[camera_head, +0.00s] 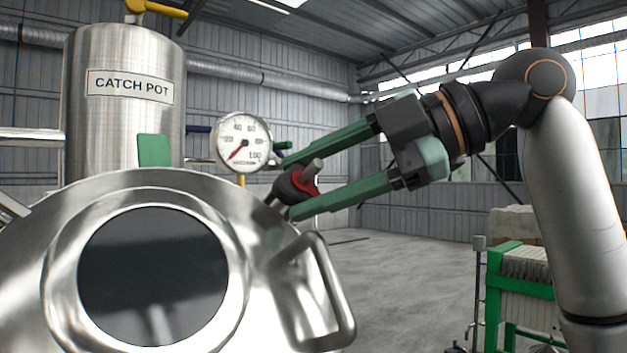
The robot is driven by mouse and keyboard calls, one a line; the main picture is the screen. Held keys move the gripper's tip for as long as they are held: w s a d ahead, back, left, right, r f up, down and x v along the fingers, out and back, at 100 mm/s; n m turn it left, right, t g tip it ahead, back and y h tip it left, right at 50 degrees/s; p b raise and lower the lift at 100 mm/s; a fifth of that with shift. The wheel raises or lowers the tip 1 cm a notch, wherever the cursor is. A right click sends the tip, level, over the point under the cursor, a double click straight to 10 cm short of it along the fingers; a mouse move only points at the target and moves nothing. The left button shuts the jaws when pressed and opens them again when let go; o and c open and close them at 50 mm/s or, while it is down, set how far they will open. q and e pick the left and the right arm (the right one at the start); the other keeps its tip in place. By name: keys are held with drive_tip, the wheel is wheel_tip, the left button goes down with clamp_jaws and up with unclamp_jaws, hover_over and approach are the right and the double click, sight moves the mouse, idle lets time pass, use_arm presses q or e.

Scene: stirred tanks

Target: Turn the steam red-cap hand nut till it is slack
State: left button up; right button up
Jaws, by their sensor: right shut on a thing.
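The red-cap hand nut (306,180) sits at the right shoulder of a steel tank lid (110,190). It has a red cap, a dark body and a grey stud sticking out of it. My right gripper (288,186) reaches in from the right, with one long green finger above the nut and one below it. It is shut on the nut, and the finger tips reach past it. The exact contact faces are partly hidden. My left gripper is not in view. Any label on the nut cannot be seen.
A bent steel handle (335,300) stands out just below the nut. A dial gauge (241,142) is close to the upper finger. The catch pot (125,95) stands behind the lid. A green-framed rack (520,290) is at the lower right. Open floor lies between.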

drive_tip(key=n+h, duration=0.1)
drive_tip(key=n+g, duration=0.1)
drive_tip(key=n, duration=0.1)
drive_tip(key=n+h, duration=0.1)
drive_tip(key=n, duration=0.1)
drive_tip(key=shift+a+r+g+h, duration=0.15)
drive_tip(key=shift+r+g+h, duration=0.15)
drive_tip(key=shift+g, duration=0.1)
drive_tip(key=shift+w+f+n, duration=0.1)
drive_tip(key=shift+n, duration=0.3)
drive_tip(key=o, duration=1.4)
drive_tip(key=shift+c, duration=0.2)
drive_tip(key=v, duration=1.2)
drive_tip(key=shift+d+r, duration=0.25)
